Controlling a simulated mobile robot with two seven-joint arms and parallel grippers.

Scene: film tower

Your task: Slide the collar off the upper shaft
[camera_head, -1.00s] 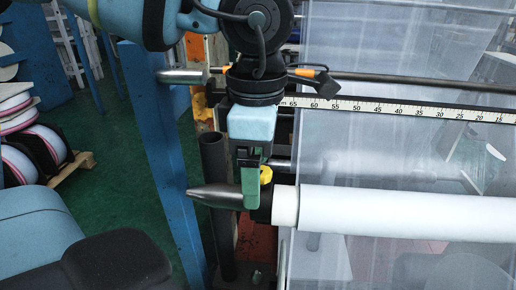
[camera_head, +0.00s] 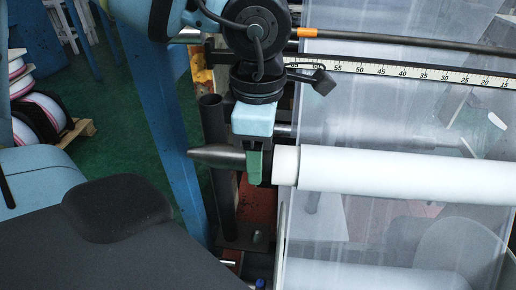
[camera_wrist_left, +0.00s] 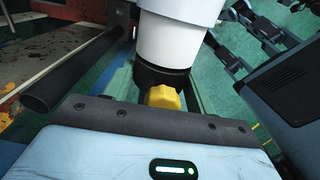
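The upper shaft (camera_head: 213,155) is a grey metal bar with a tapered free end pointing left. The black collar (camera_head: 267,168) sits around it, against the core end of a white film roll (camera_head: 400,182). In the left wrist view the collar (camera_wrist_left: 160,77) shows below the roll, with a yellow knob (camera_wrist_left: 163,97) on it. My left gripper (camera_head: 255,168) reaches down over the shaft at the collar, a green finger in front of it. The other finger is hidden, so I cannot tell whether it grips. The knob is hidden in the head view. My right gripper is out of view.
A ruler bar (camera_head: 400,74) and a thin rod (camera_head: 400,41) run behind the roll. Free floor lies left of the post; rolls stand on a pallet (camera_head: 78,130).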

